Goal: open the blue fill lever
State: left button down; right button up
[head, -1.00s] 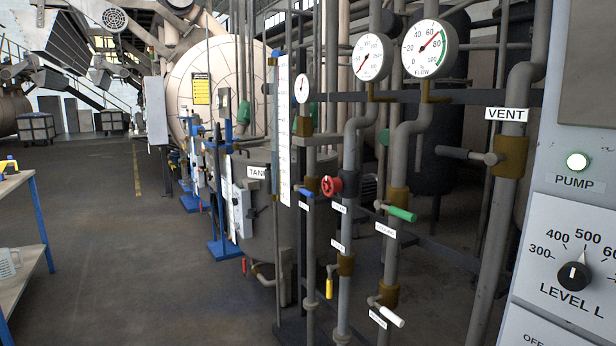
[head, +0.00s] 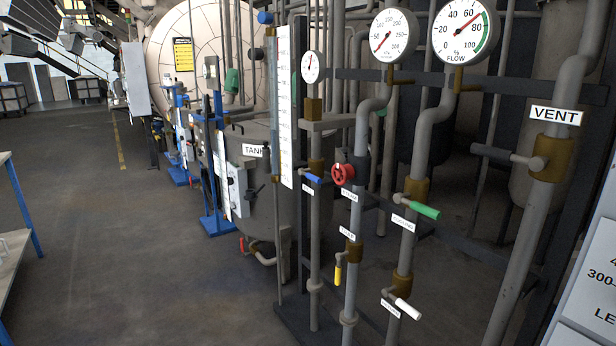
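The blue fill lever (head: 313,178) is a short blue handle on the leftmost vertical grey pipe, below a brass fitting. It points right and slightly down, with a small white label under it that is too small to read. Neither of my grippers shows in the head view.
Nearby pipes carry a red handwheel (head: 343,174), a green lever (head: 424,211), a yellow lever (head: 338,274), a white lever (head: 407,308) and a dark vent lever (head: 507,156). A control panel (head: 592,270) stands at the right. The floor (head: 150,260) at the left is clear.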

aim_at(311, 176)
jog(key=i+j, duration=0.25)
jog(key=i+j+z, duration=0.1)
jog(key=j, duration=0.35)
jog(key=i+j, duration=0.35)
jog(key=i+j+z, duration=0.1)
jog(key=j, duration=0.3)
jog(key=i, duration=0.1)
